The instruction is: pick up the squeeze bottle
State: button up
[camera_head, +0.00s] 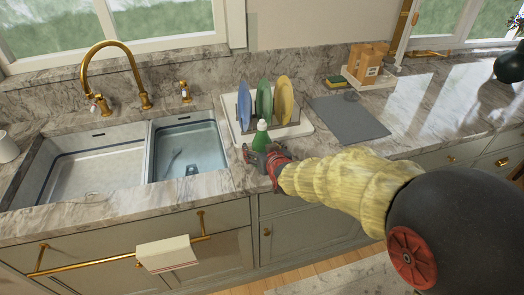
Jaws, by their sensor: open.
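A small green squeeze bottle with a white cap (261,139) stands upright on the marble counter, just in front of the dish rack. My gripper (262,154) is open, close in front of the bottle, with its fingers low around or beside the bottle's lower part. The bottle's base is hidden behind the gripper. I cannot tell whether the fingers touch the bottle.
A dish rack (299,129) with blue, green and yellow plates stands right behind the bottle. A sink (95,165) with a brass faucet lies to the left. A grey mat (350,117) lies to the right, with wooden blocks (368,63) behind it.

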jog(key=shift+r, duration=0.1)
jog(key=c, duration=0.4)
jog(key=c, duration=1.1)
jog(key=shift+c, duration=0.5)
jog(key=shift+r, duration=0.1)
